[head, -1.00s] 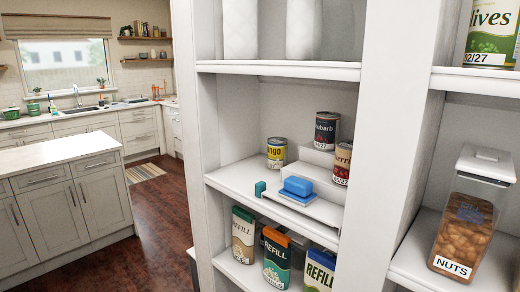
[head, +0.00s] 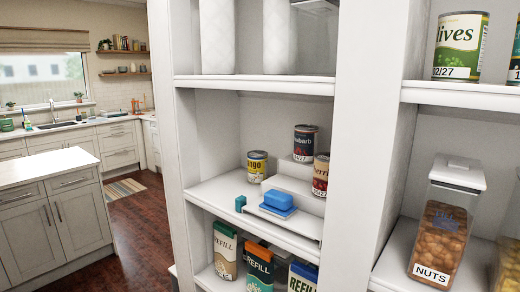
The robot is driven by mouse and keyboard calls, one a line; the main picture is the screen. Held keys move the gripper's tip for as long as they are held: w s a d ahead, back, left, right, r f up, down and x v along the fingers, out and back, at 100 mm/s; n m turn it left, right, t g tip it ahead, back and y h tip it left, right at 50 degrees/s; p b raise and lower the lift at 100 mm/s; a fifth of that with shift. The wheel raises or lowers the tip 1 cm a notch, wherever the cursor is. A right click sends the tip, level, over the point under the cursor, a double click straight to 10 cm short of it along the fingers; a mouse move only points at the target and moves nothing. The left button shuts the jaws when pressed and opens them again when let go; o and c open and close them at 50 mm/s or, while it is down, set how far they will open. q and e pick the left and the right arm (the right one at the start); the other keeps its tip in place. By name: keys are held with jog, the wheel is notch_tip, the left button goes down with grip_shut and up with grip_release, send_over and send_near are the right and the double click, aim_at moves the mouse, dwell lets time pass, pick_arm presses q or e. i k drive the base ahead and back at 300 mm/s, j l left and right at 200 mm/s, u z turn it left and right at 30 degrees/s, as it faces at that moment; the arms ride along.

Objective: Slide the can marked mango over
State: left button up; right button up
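The mango can (head: 257,166) is a small yellow and dark can with a partly readable label. It stands upright at the back left of the middle shelf (head: 220,190), just left of a white stepped riser (head: 290,187). A rhubarb can (head: 305,143) stands on the riser's upper step. A cherries can (head: 321,175), partly hidden by the shelf upright, stands to the right. A blue block-like object (head: 277,201) sits in front of the riser, with a small teal block (head: 240,204) to its left. Neither of my grippers is in view.
Refill cartons (head: 259,268) stand on the shelf below. White rolls (head: 217,37) stand on the shelf above. A white upright (head: 355,150) separates the right bay, which holds a nuts container (head: 440,230) and an olives can (head: 460,46). The shelf left of the mango can is bare.

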aim_at(257, 160)
jog(key=i+j+z, duration=0.1)
jog(key=j+z, duration=0.85)
jog(key=j, duration=0.65)
jog(key=k+j+z, duration=0.15)
jog(key=j, duration=1.2)
jog(key=k+j+z, duration=0.1)
jog(key=j, duration=0.55)
jog(key=k+j+z, duration=0.1)
jog(key=j, duration=0.55)
